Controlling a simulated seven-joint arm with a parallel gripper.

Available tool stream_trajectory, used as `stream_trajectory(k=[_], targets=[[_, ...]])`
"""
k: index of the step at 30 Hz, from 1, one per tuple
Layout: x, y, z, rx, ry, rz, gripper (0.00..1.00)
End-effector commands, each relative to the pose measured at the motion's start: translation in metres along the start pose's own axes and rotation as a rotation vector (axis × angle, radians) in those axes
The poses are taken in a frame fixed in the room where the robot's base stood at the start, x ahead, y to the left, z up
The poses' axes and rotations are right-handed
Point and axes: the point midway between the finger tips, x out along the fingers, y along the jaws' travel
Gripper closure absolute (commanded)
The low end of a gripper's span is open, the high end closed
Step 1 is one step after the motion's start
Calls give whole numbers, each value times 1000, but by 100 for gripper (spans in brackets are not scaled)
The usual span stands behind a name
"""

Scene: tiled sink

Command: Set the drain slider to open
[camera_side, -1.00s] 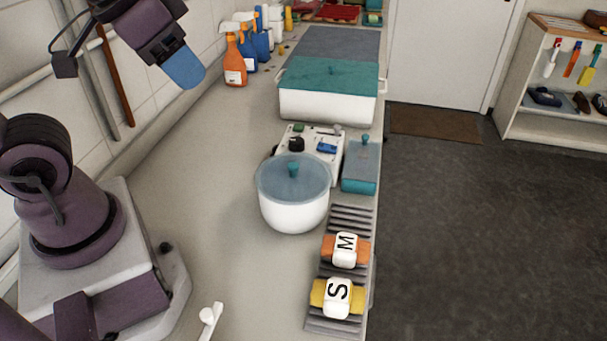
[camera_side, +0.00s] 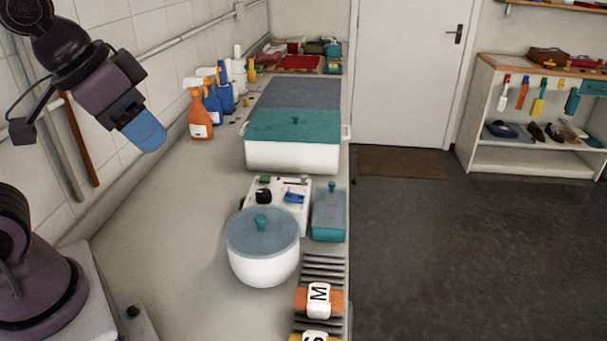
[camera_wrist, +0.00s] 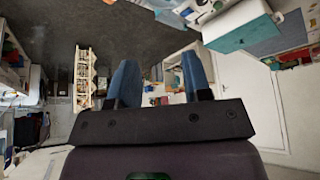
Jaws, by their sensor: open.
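A white control panel (camera_side: 275,207) stands on the counter behind the lidded pot. It carries a dark knob (camera_side: 263,196), a blue part (camera_side: 294,197), a green part and a thin dark slot with a grey piece near its far edge. Which of these is the drain slider, and its setting, I cannot tell at this size. My gripper (camera_side: 149,134) is open and empty, high at the left near the tiled wall, well away from the panel. In the wrist view my gripper (camera_wrist: 160,82) shows two blue fingers apart with nothing between them.
A white pot with a blue-grey lid (camera_side: 262,233) stands in front of the panel. A teal lidded box (camera_side: 329,212) is right of it. A white bin with teal lid (camera_side: 292,154) stands behind. Spray bottles (camera_side: 200,115) line the wall. The counter's left middle is clear.

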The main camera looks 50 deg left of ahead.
Motion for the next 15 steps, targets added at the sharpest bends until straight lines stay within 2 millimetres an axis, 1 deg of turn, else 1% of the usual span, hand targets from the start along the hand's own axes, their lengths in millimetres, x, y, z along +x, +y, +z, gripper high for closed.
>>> stream_trajectory(k=[3, 5, 8, 11, 14, 15], targets=[[13, -3, 3, -12, -66, -6, 55], [22, -5, -1, -21, -112, -9, 55], [37, -10, -20, -41, -182, -15, 55], [55, -17, -48, -73, -245, -22, 55], [76, -26, -76, -119, -300, -31, 55], [86, -30, -88, -141, -321, -35, 55]])
